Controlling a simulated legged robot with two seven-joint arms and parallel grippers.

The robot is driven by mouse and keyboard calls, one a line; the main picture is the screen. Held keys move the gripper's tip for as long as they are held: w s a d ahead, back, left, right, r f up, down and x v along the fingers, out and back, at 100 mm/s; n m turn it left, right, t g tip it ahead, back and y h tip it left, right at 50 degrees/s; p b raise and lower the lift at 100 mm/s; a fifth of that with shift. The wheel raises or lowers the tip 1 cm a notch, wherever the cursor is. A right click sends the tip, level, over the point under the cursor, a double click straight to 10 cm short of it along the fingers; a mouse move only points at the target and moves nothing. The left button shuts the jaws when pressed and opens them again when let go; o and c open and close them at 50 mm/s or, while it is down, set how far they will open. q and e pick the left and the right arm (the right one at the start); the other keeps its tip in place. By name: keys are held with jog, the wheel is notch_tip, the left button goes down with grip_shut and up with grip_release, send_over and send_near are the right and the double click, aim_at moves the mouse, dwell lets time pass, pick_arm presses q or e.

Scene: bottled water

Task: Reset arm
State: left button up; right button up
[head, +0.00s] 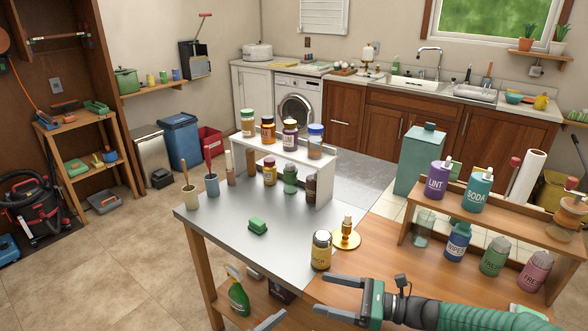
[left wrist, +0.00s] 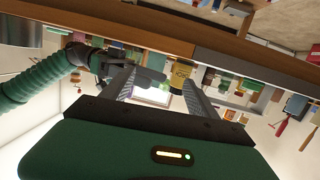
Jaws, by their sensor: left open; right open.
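My right gripper (head: 322,293) is open and empty at the bottom of the head view. Its two grey fingers point left, in front of the wooden table's front part, and its green arm comes in from the right. My left gripper (left wrist: 158,76) is open in the left wrist view, with nothing between its fingers. A yellow bottle with a dark cap (head: 321,250) stands upright on the table beyond the right gripper, apart from it. The bottle also shows in the left wrist view (left wrist: 181,72), upside down and beyond the fingers. Most of the left arm is hidden.
The table has a grey metal top (head: 235,212). A white rack (head: 265,153) holds several bottles. A wooden shelf (head: 470,222) with several bottles is at the right.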

pick_arm(q)
jog(key=s+f+m+g+y, duration=0.2)
jog(key=s+f+g, duration=0.4)
jog(key=s+f, duration=0.45)
jog(key=s+a+f+n+g+y, duration=0.2)
jog(key=a+f+g+y, duration=0.15)
jog(key=a+f, duration=0.4)
pick_arm(e)
jog(key=s+f+n+g+h, duration=0.6)
jog(key=s+f+n+h, duration=0.5)
jog(key=s, duration=0.6)
pick_arm(q)
jog(key=s+a+r+n+y, duration=0.2)
jog(key=a+r+n+y, duration=0.3)
jog(key=a+r+n, duration=0.5)
pick_arm(e)
jog(key=s+d+r+n+t+h, duration=0.3)
jog(key=s+d+n+h, duration=0.3)
jog(key=d+n, duration=0.45)
pick_arm(q)
notch_tip(320, 180, up, 16)
jog(key=a+m+p, duration=0.1)
jog(key=m+p, duration=0.1)
jog(key=p, duration=1.2)
jog(key=shift+a+r, duration=0.15)
jog(key=shift+a, duration=0.1)
pick_arm(e)
notch_tip(320, 180, up, 14)
jog(key=shift+d+r, duration=0.25)
jog(key=shift+d, duration=0.1)
